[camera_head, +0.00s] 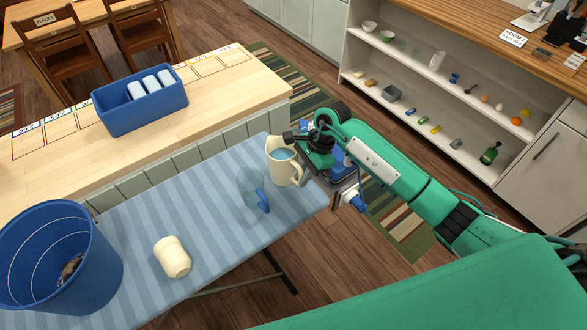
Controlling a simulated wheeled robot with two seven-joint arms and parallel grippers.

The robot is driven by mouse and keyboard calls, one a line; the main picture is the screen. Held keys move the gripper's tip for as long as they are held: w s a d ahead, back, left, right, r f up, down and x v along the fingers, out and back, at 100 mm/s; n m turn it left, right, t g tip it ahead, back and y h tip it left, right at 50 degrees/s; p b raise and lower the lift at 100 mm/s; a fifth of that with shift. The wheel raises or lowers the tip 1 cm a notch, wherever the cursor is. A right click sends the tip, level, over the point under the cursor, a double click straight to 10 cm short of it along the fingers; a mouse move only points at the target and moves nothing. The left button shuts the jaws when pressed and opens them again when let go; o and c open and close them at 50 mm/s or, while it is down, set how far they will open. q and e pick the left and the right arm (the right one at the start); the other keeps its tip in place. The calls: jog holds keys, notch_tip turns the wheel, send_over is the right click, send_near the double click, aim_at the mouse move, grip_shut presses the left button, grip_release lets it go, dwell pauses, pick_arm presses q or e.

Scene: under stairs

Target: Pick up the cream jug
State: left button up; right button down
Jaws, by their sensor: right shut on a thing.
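The cream jug (281,167) is upright, with something blue showing inside its mouth, at the far right part of the striped blue ironing board (215,190). My right gripper (296,140) comes in from the right and is shut on the jug near its rim on the handle side. The fingertips are small and partly hidden, so the exact contact is unclear. I cannot tell whether the jug's base touches the board. My left gripper is not in view.
A clear item with a blue handle (262,201) stands close left of the jug. A cream cup (172,257) and a blue bucket (60,255) are further left. A blue bin (140,105) sits on the wooden counter (225,85) behind. Shelves (410,95) stand at the back right.

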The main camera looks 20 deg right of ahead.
jog(key=shift+r, duration=0.2)
jog(key=shift+r+b, duration=0.45)
jog(key=shift+r, duration=0.5)
notch_tip(320, 180, up, 18)
jog(key=b, duration=0.5)
jog(key=shift+f, duration=0.15)
jog(key=c, duration=2.2)
grip_release()
